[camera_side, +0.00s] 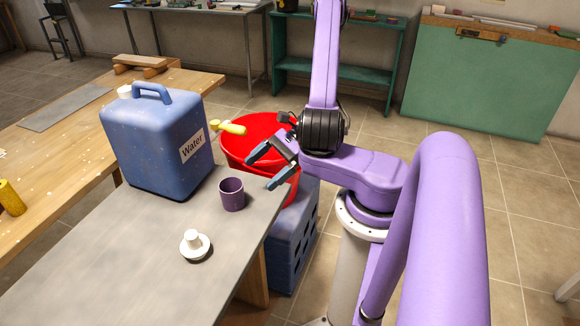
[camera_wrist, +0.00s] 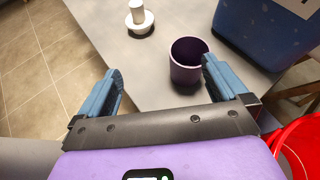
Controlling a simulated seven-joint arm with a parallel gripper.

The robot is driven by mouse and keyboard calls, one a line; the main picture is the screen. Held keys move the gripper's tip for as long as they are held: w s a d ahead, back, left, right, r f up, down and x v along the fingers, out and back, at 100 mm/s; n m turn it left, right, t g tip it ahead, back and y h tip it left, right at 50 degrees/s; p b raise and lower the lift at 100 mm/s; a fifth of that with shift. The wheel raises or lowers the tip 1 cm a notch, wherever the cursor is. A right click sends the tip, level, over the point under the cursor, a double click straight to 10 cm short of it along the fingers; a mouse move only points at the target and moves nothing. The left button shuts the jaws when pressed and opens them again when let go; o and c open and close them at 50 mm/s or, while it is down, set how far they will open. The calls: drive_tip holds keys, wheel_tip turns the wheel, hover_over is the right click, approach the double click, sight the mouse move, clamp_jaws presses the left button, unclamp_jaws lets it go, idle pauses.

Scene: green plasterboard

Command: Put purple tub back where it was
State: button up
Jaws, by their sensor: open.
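The purple tub (camera_side: 232,195) stands upright on the grey tabletop, close to its right edge and in front of the blue water canister. It also shows in the wrist view (camera_wrist: 187,65), with its open top visible and seemingly empty. My gripper (camera_side: 265,168) is open, to the right of the tub and above it, near the table edge. In the wrist view the tub is beyond my gripper (camera_wrist: 160,80), nearer the right finger. Nothing is between the fingers.
A white round piece with a peg (camera_side: 194,245) lies in front. A red bucket (camera_side: 250,135) sits on a blue crate (camera_side: 290,245) beside the grey table (camera_side: 110,260).

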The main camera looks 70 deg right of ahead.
drive_tip(key=s+a+r+m+g+h, duration=0.3)
drive_tip(key=s+a+r+m+h, duration=0.2)
drive_tip(key=m, duration=1.2)
drive_tip(key=s+a+r+m+g+h, duration=0.4)
drive_tip(key=s+a+r+m, duration=0.3)
drive_tip(key=m, duration=1.1)
wheel_tip(320, 180, up, 2)
drive_tip(key=shift+a+r+h, duration=0.2)
drive_tip(key=shift+a+h, duration=0.2)
drive_tip(key=shift+a, duration=0.25)
